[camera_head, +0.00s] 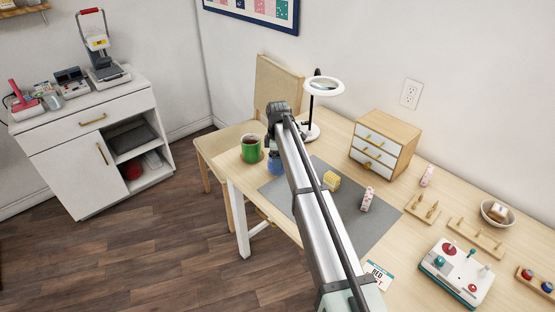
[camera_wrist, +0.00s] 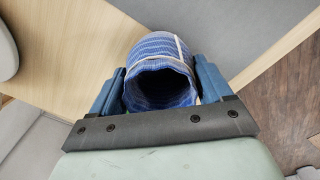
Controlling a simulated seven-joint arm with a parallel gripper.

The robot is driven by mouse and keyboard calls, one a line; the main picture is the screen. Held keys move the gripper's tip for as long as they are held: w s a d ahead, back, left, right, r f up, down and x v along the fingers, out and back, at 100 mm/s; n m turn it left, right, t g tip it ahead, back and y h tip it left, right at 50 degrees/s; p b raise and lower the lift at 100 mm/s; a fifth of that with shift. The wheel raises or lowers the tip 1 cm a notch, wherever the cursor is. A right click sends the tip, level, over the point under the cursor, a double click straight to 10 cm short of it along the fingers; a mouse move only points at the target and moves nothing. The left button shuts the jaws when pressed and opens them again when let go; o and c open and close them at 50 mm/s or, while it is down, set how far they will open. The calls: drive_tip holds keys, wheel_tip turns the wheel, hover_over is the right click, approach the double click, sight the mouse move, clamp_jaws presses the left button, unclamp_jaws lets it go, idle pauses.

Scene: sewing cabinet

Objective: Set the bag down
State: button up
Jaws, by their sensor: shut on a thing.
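The bag (camera_wrist: 160,52) is a blue pouch with pale wavy stripes and a light cord. In the wrist view its open, dark mouth faces the camera. My gripper (camera_wrist: 158,88) is shut on it, with one blue finger at each side. In the head view the bag is a small blue patch (camera_head: 274,166) under my gripper (camera_head: 275,146), at the left end of the table by the grey mat (camera_head: 292,204). My arm hides part of it. I cannot tell whether its bottom touches the table (camera_head: 318,153).
A ring lamp (camera_head: 312,131) and a drawer box (camera_head: 384,140) stand behind. A yellow block (camera_head: 331,181) and a pink-patterned item (camera_head: 367,199) are on the mat. A chair (camera_head: 275,88) stands at the table's far left.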

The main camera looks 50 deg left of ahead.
drive_tip(key=shift+f, duration=0.45)
drive_tip(key=o, duration=1)
drive_tip(key=shift+c, duration=0.2)
wheel_tip(320, 180, up, 13)
